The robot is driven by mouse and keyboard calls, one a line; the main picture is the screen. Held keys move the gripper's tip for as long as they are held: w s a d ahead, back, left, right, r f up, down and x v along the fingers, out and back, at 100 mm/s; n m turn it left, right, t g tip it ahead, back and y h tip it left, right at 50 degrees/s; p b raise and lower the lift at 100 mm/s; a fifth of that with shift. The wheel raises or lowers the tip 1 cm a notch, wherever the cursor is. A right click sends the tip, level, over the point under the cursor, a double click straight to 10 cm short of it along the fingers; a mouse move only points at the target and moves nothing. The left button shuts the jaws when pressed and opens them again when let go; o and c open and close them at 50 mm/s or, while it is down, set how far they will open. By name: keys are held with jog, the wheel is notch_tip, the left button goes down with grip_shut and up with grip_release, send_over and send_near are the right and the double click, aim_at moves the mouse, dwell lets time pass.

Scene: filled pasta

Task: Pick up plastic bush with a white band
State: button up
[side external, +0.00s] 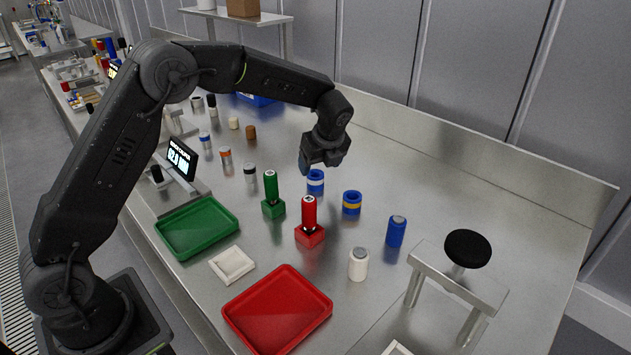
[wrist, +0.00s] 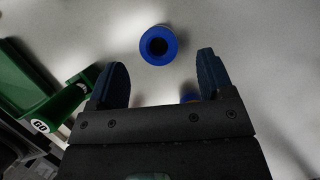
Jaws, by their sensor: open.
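The blue bush with a white band (side external: 316,186) stands upright on the steel table in the side view. My gripper (side external: 322,166) is open and empty just above it, pointing down. A blue bush with a yellow band (side external: 352,205) stands a little to the right and nearer the camera. In the wrist view, a blue round bush (wrist: 149,54) with a dark hole lies beyond my open fingers (wrist: 162,65). Its band does not show there, so I cannot tell which bush it is. Another blue piece (wrist: 188,97) is mostly hidden behind the gripper body.
Green (side external: 270,186) and red (side external: 309,212) upright gauges stand left and in front of the bushes. A blue cylinder (side external: 396,233) and a white one (side external: 358,266) stand to the right. Green (side external: 163,229) and red (side external: 232,310) trays lie nearby.

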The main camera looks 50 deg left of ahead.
aim_at(316, 176)
jog(key=shift+x, duration=2.7)
jog(key=shift+s+d, duration=0.1)
jog(key=shift+d, duration=0.05)
jog(key=shift+c, duration=0.4)
jog(key=c, duration=0.9)
